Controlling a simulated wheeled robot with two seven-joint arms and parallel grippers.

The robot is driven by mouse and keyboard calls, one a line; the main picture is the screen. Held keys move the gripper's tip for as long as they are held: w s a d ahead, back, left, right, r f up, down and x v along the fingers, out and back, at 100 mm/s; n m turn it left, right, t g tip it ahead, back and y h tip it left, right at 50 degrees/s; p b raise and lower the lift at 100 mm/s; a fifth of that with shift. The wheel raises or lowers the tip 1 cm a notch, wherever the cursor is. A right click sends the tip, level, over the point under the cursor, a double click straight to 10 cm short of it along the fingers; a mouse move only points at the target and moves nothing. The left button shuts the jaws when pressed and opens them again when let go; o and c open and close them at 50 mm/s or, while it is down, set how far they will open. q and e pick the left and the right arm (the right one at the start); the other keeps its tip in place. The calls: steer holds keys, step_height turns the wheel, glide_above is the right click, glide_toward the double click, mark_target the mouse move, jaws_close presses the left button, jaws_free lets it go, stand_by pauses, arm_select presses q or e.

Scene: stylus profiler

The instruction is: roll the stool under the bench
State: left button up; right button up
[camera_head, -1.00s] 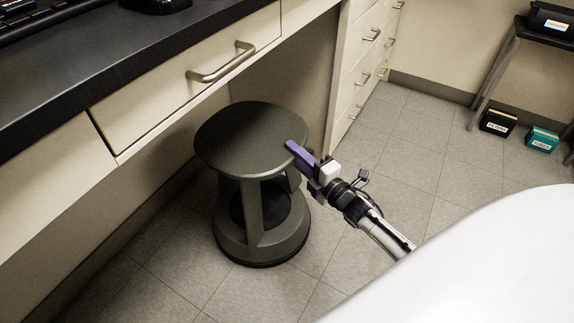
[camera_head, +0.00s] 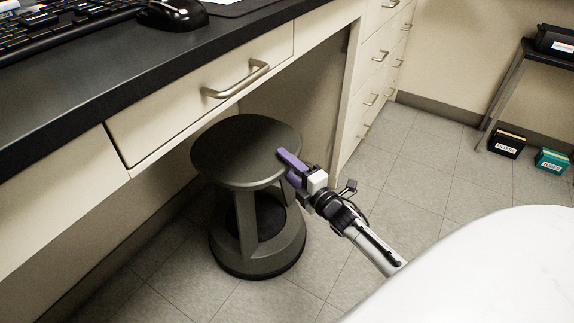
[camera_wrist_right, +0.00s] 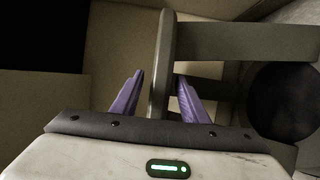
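The stool (camera_head: 240,150) is dark grey with a round seat, open legs and a wide round base. It stands upright on the floor at the bench (camera_head: 190,130), its seat partly below the drawer front. My right gripper (camera_head: 287,163) is at the seat's right edge, its purple fingers pointing left. In the right wrist view the seat shows edge-on (camera_wrist_right: 160,60) between the two spread fingers of the right gripper (camera_wrist_right: 160,90), with visible gaps beside it. The stool's legs and base extend to the right there. My left gripper is out of view.
A drawer handle (camera_head: 236,79) sticks out above the stool. A drawer cabinet (camera_head: 375,80) bounds the kneehole on the right. A keyboard (camera_head: 65,35) and mouse (camera_head: 172,14) lie on the bench. Two bins (camera_head: 507,143) (camera_head: 551,161) sit by the far wall. Tiled floor (camera_head: 420,170) is clear at right.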

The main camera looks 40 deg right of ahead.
steer(key=shift+s, duration=0.6)
arm_select(q)
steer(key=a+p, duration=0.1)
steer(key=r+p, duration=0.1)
steer(key=p, duration=0.1)
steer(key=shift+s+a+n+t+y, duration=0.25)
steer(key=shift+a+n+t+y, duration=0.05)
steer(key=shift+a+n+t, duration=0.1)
arm_select(e)
steer(key=s, duration=0.9)
steer(key=shift+s+a, duration=0.1)
